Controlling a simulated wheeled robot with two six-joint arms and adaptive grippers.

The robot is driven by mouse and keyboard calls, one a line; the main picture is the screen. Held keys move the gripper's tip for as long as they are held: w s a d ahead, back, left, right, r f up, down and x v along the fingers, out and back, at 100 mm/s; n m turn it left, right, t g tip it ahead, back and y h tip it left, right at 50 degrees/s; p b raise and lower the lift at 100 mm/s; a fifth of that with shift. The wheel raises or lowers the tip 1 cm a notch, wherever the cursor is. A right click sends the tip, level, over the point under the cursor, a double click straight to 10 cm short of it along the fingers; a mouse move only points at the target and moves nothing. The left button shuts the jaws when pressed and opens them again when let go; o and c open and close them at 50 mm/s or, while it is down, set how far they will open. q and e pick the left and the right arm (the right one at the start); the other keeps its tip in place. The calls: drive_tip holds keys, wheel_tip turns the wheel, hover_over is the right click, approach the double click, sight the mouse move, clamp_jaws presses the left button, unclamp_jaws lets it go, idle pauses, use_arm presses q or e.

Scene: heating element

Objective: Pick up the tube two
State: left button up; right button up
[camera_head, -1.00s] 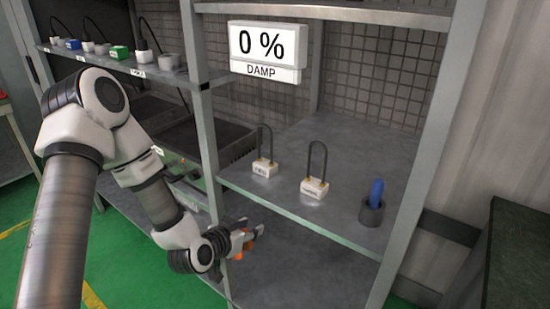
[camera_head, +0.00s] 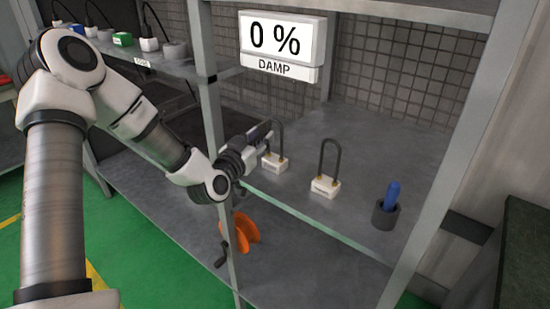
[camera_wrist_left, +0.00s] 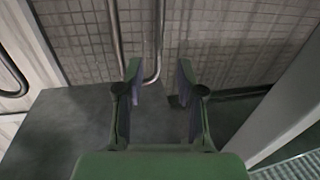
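Two U-shaped metal tubes on white labelled bases stand on the middle shelf; the labels are too small to read. The left tube (camera_head: 280,125) is partly hidden by my left gripper (camera_head: 262,140), which is beside it near its top. The right tube (camera_head: 331,148) stands upright and apart from the gripper. In the left wrist view my left gripper (camera_wrist_left: 158,82) is open. Another tube (camera_wrist_left: 14,80) shows at the left edge. My right gripper is not in view.
A blue rod (camera_head: 393,192) stands in a dark cup (camera_head: 384,215) at the shelf's right. A sign reading 0 % DAMP (camera_head: 282,45) hangs above. A grey shelf post (camera_head: 212,130) is beside my left arm. An orange reel (camera_head: 242,235) is below the shelf.

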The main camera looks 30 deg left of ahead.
sight(269, 155)
use_arm(q)
drive_tip(key=w, duration=0.5)
drive_tip(key=shift+a+f+p, duration=0.25)
drive_tip(key=shift+f+p, duration=0.05)
drive_tip(key=shift+f, duration=0.1)
drive_tip(key=shift+s+r, duration=0.1)
drive_tip(key=shift+s, duration=0.1)
drive_tip(key=shift+s+r, duration=0.1)
drive_tip(key=c, duration=0.4)
clamp_jaws()
